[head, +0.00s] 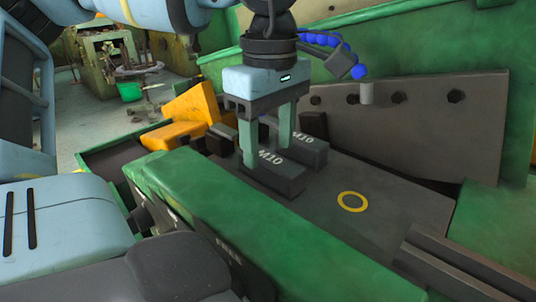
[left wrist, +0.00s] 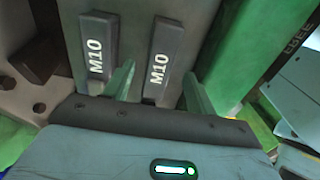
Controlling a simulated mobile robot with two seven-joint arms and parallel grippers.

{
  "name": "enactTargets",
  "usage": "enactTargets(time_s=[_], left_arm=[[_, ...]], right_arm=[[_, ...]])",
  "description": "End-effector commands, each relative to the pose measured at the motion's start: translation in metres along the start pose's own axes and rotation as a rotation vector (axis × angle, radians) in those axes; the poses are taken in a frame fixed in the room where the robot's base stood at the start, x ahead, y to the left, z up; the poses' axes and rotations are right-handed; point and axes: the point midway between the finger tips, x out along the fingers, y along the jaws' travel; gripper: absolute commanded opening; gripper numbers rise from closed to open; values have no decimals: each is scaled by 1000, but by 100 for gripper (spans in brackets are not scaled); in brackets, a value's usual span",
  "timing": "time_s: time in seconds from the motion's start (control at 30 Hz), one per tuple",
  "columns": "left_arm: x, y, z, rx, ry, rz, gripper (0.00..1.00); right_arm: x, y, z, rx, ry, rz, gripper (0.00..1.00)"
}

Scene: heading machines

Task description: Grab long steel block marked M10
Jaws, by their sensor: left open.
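Two long dark steel blocks, each marked M10 in white, lie side by side on the dark machine bed. The near block (head: 275,180) also shows in the left wrist view (left wrist: 165,48), and the far block (head: 308,151) shows there too (left wrist: 97,50). In the left wrist view, one finger (left wrist: 122,80) reaches between the blocks and the other is on the near block's outer side. Contact cannot be told. My right gripper is not in view.
A long green machine wall (head: 245,225) runs along the near side of the bed. A dark bolted plate (head: 425,115) stands behind. An orange part (head: 195,112) is at left. A blue segmented hose (head: 325,42) hangs nearby. The bed around the yellow ring (head: 353,202) is clear.

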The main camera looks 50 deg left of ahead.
Motion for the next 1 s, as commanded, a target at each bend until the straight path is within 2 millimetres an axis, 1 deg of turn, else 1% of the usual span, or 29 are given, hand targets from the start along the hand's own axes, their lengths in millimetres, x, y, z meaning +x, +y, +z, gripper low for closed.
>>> enactTargets(time_s=[0.03, 0.1, 0.2, 0.47, 0.57, 0.9, 1.0], left_arm=[[6, -1, -1, 1, 0, -1, 56], [15, 0, -1, 0, 0, -1, 56], [24, 0, -1, 0, 0, 0, 56], [27, 0, -1, -1, 0, 1, 56], [27, 0, -1, -1, 0, 1, 46], [26, 0, -1, -1, 0, 1, 1], [26, 0, -1, -1, 0, 1, 0]], right_arm=[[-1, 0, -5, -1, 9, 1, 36], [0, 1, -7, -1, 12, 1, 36], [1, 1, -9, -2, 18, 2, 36], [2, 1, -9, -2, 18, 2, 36], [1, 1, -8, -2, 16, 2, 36], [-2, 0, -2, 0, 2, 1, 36], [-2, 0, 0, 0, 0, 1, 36]])
